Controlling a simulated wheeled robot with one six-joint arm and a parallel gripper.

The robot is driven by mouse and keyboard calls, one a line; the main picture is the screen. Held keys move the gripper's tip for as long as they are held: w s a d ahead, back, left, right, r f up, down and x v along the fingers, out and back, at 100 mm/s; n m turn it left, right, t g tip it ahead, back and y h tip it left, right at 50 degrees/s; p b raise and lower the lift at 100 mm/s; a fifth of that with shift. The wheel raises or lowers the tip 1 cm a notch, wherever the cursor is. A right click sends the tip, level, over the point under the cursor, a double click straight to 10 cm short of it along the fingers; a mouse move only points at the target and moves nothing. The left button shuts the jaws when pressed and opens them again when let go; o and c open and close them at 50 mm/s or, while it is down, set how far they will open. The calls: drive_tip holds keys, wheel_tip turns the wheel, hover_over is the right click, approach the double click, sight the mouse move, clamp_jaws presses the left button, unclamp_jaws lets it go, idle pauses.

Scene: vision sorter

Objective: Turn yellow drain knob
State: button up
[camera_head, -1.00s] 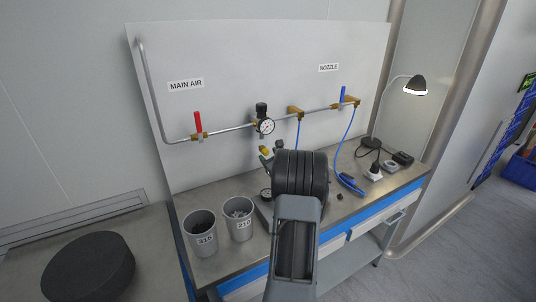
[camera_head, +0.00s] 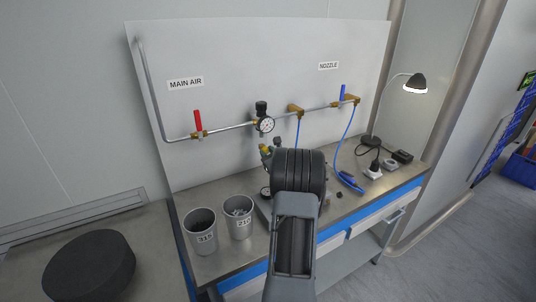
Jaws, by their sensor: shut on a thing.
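The yellow drain knob (camera_head: 264,148) shows as a small patch of yellow below the pressure gauge (camera_head: 265,125), just beyond my arm. My gripper (camera_head: 267,151) is at the knob and shut on it. Only a small part of the gripper shows, because my dark wrist and forearm cover most of it. The exact hold of the fingers and the knob's angle cannot be made out.
A red-handled valve (camera_head: 198,123) and a blue-handled valve (camera_head: 342,94) sit on the pipe. Two grey cups (camera_head: 201,232) (camera_head: 238,217) stand left of my arm on the steel bench (camera_head: 215,262). A blue hose (camera_head: 347,150) and a lamp (camera_head: 414,82) are at right.

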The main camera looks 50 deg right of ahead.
drive_tip(key=shift+m, duration=0.3)
drive_tip(key=shift+c, duration=0.2)
drive_tip(key=m+b, duration=0.1)
drive_tip(key=m, duration=0.6)
drive_tip(key=shift+a+m, duration=0.1)
drive_tip(key=shift+m, duration=0.2)
drive_tip(key=m+p, duration=0.1)
drive_tip(key=m, duration=0.3)
drive_tip(key=shift+r, duration=0.1)
drive_tip(key=shift+m+p, duration=0.55)
drive_tip(key=shift+m, duration=1.45)
drive_tip(key=o, duration=0.9)
drive_tip(key=shift+o, duration=0.2)
